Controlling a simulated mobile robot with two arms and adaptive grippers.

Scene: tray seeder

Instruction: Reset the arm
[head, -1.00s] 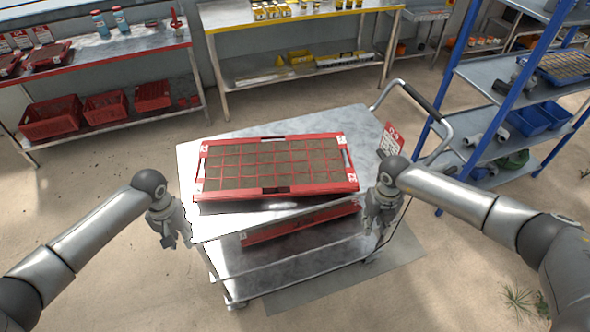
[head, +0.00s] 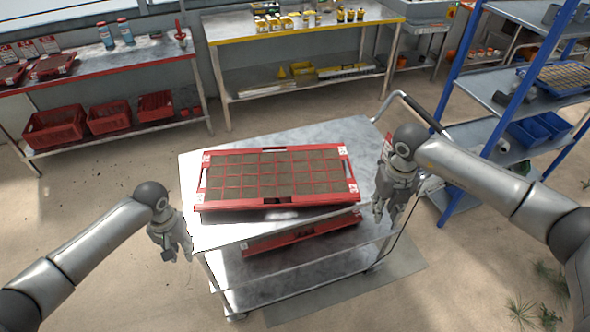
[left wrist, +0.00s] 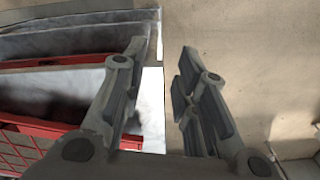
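My left gripper (head: 179,252) hangs just off the left edge of the metal cart (head: 188,165), beside the red seed tray on its top. In the left wrist view the two fingers of my left gripper (left wrist: 158,95) are apart with nothing between them. My right gripper (head: 384,212) hangs near the right side of the cart, right of the tray. Its fingers are small in the head view, and I cannot tell whether they are open. The red tray (head: 235,206) with soil-filled cells lies on the cart's top.
A second red tray (head: 290,238) lies on the cart's lower shelf. A blue shelf rack (head: 478,110) stands at the right. A red-edged bench (head: 110,63) and a yellow-edged table (head: 290,36) stand behind. Open floor (head: 120,165) lies left of the cart.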

